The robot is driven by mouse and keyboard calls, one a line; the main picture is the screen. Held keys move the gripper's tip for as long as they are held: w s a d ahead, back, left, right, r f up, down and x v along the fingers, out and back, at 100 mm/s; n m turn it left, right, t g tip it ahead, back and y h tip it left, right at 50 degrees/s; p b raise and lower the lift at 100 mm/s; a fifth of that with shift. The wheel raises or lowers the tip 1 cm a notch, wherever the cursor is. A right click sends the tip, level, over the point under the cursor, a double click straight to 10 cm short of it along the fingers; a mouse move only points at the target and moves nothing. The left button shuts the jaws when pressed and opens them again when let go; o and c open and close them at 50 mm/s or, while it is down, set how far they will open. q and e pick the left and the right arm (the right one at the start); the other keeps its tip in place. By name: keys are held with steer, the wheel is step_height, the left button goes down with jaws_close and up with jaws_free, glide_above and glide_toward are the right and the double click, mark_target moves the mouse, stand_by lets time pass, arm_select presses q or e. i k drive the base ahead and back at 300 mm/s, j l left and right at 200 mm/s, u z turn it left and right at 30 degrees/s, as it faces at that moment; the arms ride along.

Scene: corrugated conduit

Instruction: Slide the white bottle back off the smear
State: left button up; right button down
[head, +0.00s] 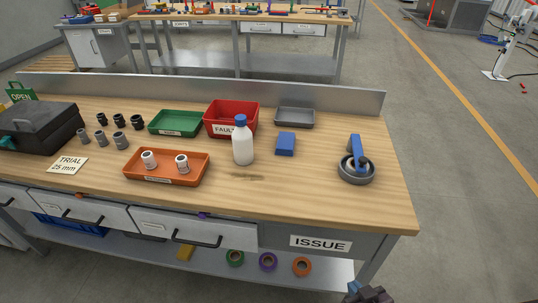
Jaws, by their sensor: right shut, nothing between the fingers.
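The white bottle (243,147) with a blue cap stands upright on the wooden bench, right of centre. A faint brownish smear (248,177) lies on the bench top just in front of the bottle's base. A narrow strip of bare wood seems to show between them; whether the smear runs under the bottle is hidden. My right gripper (368,292) shows only in part at the bottom edge, low in front of the bench and well away from the bottle. It is shut and empty. My left gripper is not in view.
An orange tray (133,173) with two white fittings is left of the bottle. A grey round holder (357,177) stands farther right. The front bench strip near the smear is clear.

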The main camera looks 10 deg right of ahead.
mark_target(242, 140)
steer(key=j+z, duration=0.15)
steer(key=z, duration=0.25)
steer(key=i+j+z, duration=0.1)
steer(key=z, duration=0.3)
steer(key=i+j, duration=0.1)
steer(key=j, duration=0.8)
steer(key=i+j, duration=0.15)
steer(key=j, duration=0.75)
steer(key=i, duration=0.05)
